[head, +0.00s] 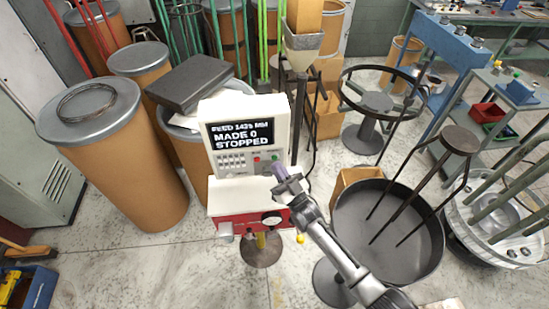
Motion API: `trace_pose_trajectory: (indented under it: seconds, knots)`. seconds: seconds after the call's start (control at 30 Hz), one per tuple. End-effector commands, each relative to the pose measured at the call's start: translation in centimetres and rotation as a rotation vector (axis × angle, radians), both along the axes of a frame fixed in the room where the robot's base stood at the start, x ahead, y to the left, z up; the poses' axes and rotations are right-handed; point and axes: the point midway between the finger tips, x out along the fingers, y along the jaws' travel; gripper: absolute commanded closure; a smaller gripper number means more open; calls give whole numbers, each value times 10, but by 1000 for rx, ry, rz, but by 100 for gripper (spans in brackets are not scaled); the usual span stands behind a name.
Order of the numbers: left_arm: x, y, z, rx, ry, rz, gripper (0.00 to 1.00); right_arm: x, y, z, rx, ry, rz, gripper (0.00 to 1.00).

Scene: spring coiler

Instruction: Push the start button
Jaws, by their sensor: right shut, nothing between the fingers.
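The control box (245,118) of the spring coiler stands in the middle of the head view, on a red and white base. Its dark screen (238,133) shows a feed line, "MADE 0" and "STOPPED". On the panel under the screen are a red button (257,159) and, to its right, a green button (275,157); their labels are too small to read. My right gripper (280,170) is shut and empty. Its tips appear just below the green button; I cannot tell whether they touch the panel. My left gripper is not in view.
Brown drums (115,160) stand close on the left, one with a wire coil (87,103) on its lid. A wide dark pan (360,253) with a rod stand is at right. A blue machine (445,42) stands behind it.

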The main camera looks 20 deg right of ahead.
Motion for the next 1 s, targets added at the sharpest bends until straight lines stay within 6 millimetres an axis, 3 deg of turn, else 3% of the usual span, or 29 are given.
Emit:
trace_pose_trajectory:
  seconds: [1.0]
  knots:
    - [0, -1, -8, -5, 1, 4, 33, 9, -2, 0, 0, 0, 0, 100]
